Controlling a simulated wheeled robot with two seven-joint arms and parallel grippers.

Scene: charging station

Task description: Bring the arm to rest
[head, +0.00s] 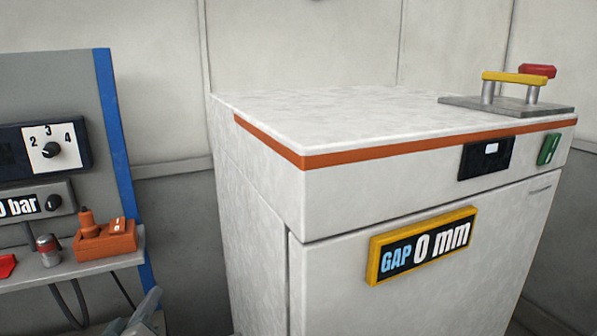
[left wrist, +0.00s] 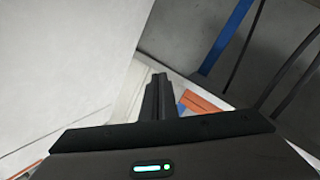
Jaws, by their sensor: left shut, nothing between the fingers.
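My left gripper (left wrist: 158,80) shows in the left wrist view, with its two dark fingers together and nothing between them. It points toward a pale surface beside a white panel. In the head view, a grey angular piece at the bottom edge, left of the cabinet, may be part of my left arm; I cannot tell its jaws there. My right gripper is in neither view.
A white cabinet (head: 250,190) with an orange stripe and a "GAP 0 mm" sign (head: 422,246) fills the right. A plate with a yellow handle (head: 513,78) lies on top. At left, a grey panel (head: 60,85) with a blue edge stands above a shelf holding an orange block (head: 105,241).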

